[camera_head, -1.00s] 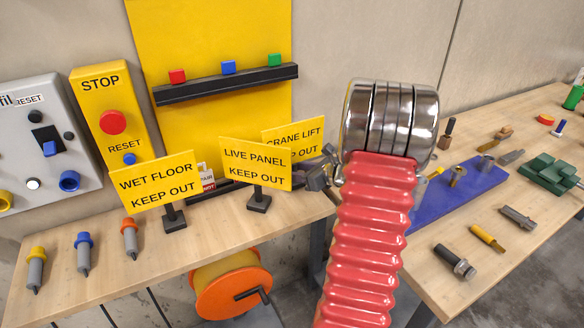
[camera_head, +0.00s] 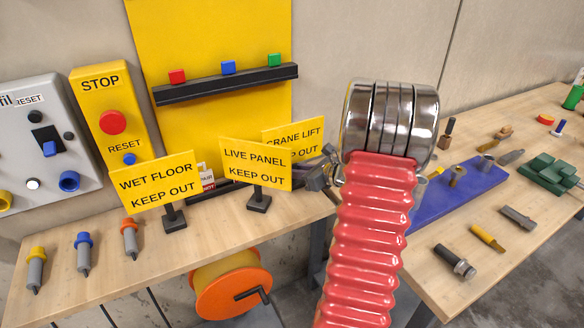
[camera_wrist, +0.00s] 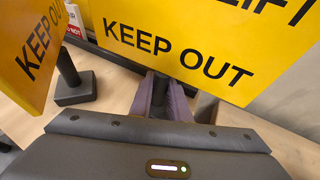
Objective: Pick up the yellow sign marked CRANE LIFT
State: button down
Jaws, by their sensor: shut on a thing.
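The yellow CRANE LIFT sign (camera_head: 306,152) stands upright at the back of the left bench, partly behind the yellow LIVE PANEL sign (camera_head: 256,164). My gripper (camera_head: 325,175) is beside it at the right, mostly hidden by my arm. In the wrist view, the lower part of the CRANE LIFT sign (camera_wrist: 205,45) fills the top. There my gripper (camera_wrist: 161,98) is shut on its dark post, just below the panel. The post's base is hidden. The LIVE PANEL sign (camera_wrist: 30,50) is close at left in the wrist view, apart from the fingers.
The yellow WET FLOOR sign (camera_head: 158,184) stands further left, near several capped tools. A dark rail (camera_head: 228,84) with coloured blocks is on the yellow wall panel above. The right bench holds a blue board (camera_head: 440,205) and loose tools. An orange reel (camera_head: 233,293) is below.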

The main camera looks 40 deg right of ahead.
aim_at(295, 143)
jog(key=shift+r, duration=0.15)
dwell(0.4)
notch_tip(295, 143, up, 10)
jog(key=shift+f, duration=0.1)
dwell(0.5)
dwell(0.5)
